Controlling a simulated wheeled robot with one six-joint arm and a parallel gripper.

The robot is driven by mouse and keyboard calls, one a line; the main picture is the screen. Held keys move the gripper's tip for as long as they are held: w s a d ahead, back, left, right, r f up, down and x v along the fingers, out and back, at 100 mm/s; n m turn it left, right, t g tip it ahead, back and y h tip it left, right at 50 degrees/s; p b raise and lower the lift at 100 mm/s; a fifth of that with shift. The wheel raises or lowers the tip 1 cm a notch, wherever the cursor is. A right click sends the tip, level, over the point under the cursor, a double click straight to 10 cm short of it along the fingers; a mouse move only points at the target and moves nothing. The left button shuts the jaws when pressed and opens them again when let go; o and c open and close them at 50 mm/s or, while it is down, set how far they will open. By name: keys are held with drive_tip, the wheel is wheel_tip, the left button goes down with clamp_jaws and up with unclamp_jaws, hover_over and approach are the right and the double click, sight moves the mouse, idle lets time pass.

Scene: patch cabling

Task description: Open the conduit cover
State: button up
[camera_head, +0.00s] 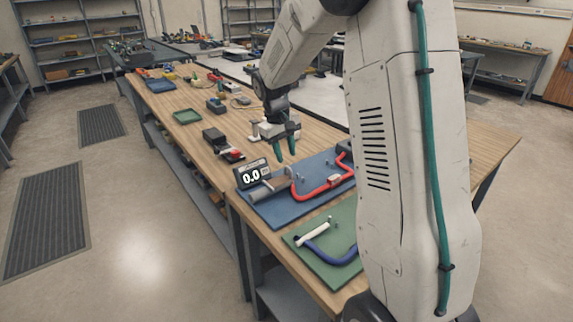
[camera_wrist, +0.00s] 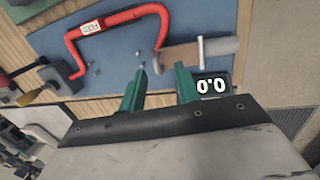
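My gripper (camera_head: 286,156) hangs over the back part of the blue mat (camera_head: 300,213), its two green fingers apart with nothing between them. In the wrist view the open fingers (camera_wrist: 161,76) point toward a brown block with a grey cylinder (camera_wrist: 187,54). This brown and grey piece (camera_head: 268,189) lies on the mat beside the display; I cannot tell for sure whether it is the conduit cover. A red cable (camera_head: 310,194) with a white label runs from near it in a bend across the mat. It also shows in the wrist view (camera_wrist: 122,17).
A small black display (camera_head: 252,175) reading 0.0 stands at the mat's left edge, close to the fingers in the wrist view. A green mat (camera_head: 318,266) with a blue cable (camera_head: 330,254) lies nearer. A dark device (camera_head: 215,139) and green tray (camera_head: 187,116) sit farther back on the bench.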

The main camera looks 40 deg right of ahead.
sight(287, 168)
drive_tip(key=shift+t, duration=0.4)
drive_tip(key=f, duration=0.2)
drive_tip(key=w+d+f, duration=0.1)
drive_tip(key=f, duration=0.1)
drive_tip(key=w+d+f, duration=0.1)
drive_tip(key=f, duration=0.1)
drive_tip(key=shift+f, duration=0.15)
clamp_jaws()
